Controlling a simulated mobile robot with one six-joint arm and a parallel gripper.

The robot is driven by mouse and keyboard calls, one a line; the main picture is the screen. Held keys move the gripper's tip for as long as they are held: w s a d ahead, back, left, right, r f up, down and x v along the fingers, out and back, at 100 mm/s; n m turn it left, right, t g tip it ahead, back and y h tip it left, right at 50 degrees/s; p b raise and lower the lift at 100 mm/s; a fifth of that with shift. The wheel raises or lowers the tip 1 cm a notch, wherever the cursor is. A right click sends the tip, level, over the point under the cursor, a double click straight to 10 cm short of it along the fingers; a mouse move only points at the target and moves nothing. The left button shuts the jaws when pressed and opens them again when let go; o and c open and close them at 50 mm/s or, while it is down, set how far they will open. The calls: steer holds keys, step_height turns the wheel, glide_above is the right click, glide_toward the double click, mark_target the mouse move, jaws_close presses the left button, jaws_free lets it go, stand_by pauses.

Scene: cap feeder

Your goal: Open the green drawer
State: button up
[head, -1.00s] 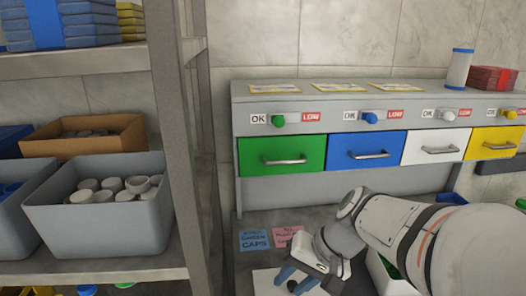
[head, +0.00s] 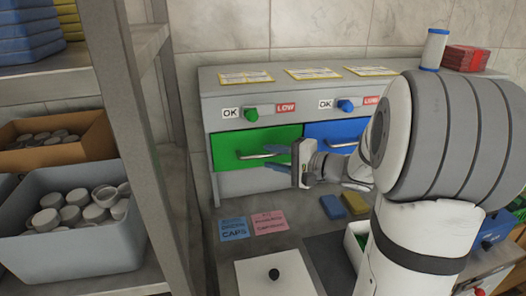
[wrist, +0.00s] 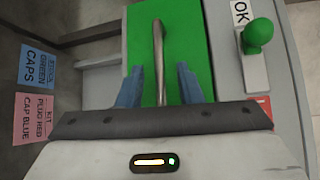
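The green drawer (head: 228,142) is closed in the front of the grey cabinet, at its left end. Its metal bar handle (head: 248,156) shows in front of it, partly hidden by my gripper. My gripper (head: 272,159) is at the right part of the handle, with its blue fingers pointing toward the drawer face. In the wrist view, the green drawer face (wrist: 185,30) fills the middle and the handle (wrist: 158,45) runs between the two open fingers (wrist: 159,82). A gap shows on each side of the handle; I cannot tell how deep the fingers reach around it.
A green knob (head: 251,114) sits above the drawer between OK and LOW labels. The blue drawer (head: 320,130) is directly right. A shelf post (head: 122,110) stands left.

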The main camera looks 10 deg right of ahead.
mark_target(267, 156)
steer(key=shift+p+x, duration=0.35)
steer(key=shift+x, duration=1.25)
jaws_close()
steer(key=shift+f, duration=0.1)
